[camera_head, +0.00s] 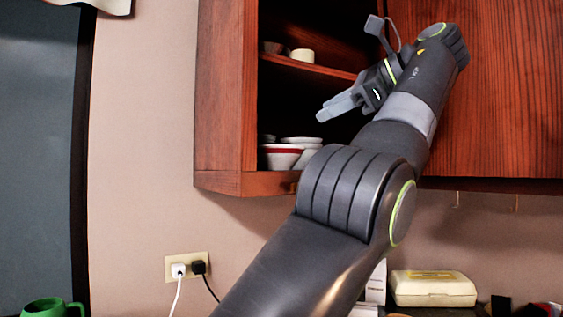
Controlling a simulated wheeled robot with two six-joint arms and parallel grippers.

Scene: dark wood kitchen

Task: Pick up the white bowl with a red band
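The white bowl with a red band (281,160) sits on the bottom shelf of the open wall cabinet, near its left side. Other white dishes (302,142) stand beside and behind it, and my arm hides part of that group. My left gripper (347,68) is in front of the cabinet opening, above and to the right of the bowl. Its two fingers are spread wide, with nothing between them. It is apart from the bowl. My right gripper is not in view.
The cabinet's upper shelf (310,67) holds small cups (302,55). A closed cabinet door (510,100) is to the right. Below are a wall socket (187,266) with two plugs, a cream box (433,288) and a green mug (45,307).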

